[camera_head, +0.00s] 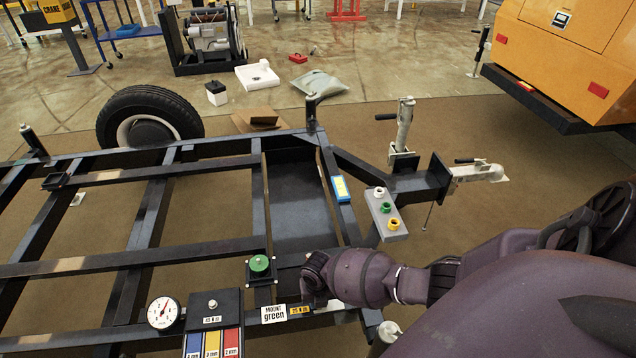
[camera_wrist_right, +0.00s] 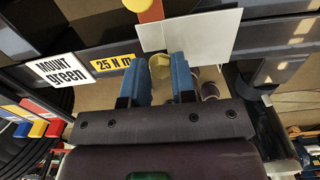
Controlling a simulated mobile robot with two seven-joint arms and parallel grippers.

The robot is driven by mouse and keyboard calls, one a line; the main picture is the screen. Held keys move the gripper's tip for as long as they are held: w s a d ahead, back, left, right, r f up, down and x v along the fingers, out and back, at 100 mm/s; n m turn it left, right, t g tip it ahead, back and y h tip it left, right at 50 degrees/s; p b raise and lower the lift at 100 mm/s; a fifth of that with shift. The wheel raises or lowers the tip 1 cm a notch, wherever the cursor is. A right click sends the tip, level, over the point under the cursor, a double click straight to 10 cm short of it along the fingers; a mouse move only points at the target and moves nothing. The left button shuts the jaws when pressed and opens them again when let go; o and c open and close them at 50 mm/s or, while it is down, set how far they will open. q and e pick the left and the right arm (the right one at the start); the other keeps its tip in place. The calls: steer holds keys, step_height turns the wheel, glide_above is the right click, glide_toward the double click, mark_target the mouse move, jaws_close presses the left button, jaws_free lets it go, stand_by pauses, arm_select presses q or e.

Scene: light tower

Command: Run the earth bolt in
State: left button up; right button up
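My right gripper (camera_wrist_right: 161,72) shows in the right wrist view with two blue fingers. A brass-coloured hex head, apparently the earth bolt (camera_wrist_right: 160,66), fills the narrow gap between the fingertips, and I see no clear gap on either side. The bolt's shank and whether it sits in a hole are hidden. A pale plate (camera_wrist_right: 205,36) and an orange-red part (camera_wrist_right: 150,10) lie just beyond the fingertips. In the head view my right arm reaches to the frame's front rail near the "MOUNT green" label (camera_head: 273,314), and its fingers are hidden. My left gripper is not in view.
A black trailer frame (camera_head: 150,175) fills the left and middle. A green knob (camera_head: 259,263), a dial gauge (camera_head: 163,312) and a grey block with coloured fittings (camera_head: 387,215) are near my right arm. A wheel (camera_head: 150,118) lies behind. A yellow machine (camera_head: 575,50) stands back right.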

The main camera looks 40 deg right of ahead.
jaws_close()
